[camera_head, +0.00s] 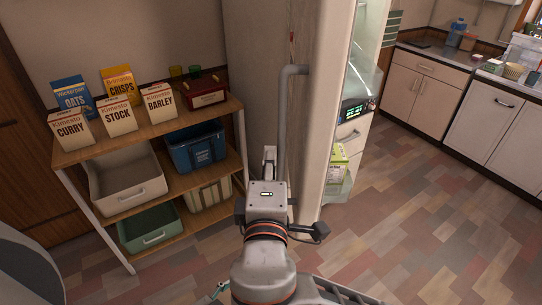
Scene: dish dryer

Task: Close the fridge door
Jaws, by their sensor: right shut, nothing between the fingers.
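The fridge door (332,100) stands open and is seen almost edge-on, upright in the middle of the view. Its grey bar handle (291,110) is on the left-hand side of the door. Behind the door's right edge show clear shelving and a lit display (354,111). My right gripper (269,156) is shut and empty, pointing away from me just left of the handle's lower part. I cannot tell whether it touches the handle or the door. My left gripper is not in view.
A wooden shelf unit (150,131) with food boxes and bins stands close on the left. A green-and-white carton (338,163) sits low behind the door edge. Kitchen cabinets (420,93) line the right. The tiled floor (420,220) right of the door is clear.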

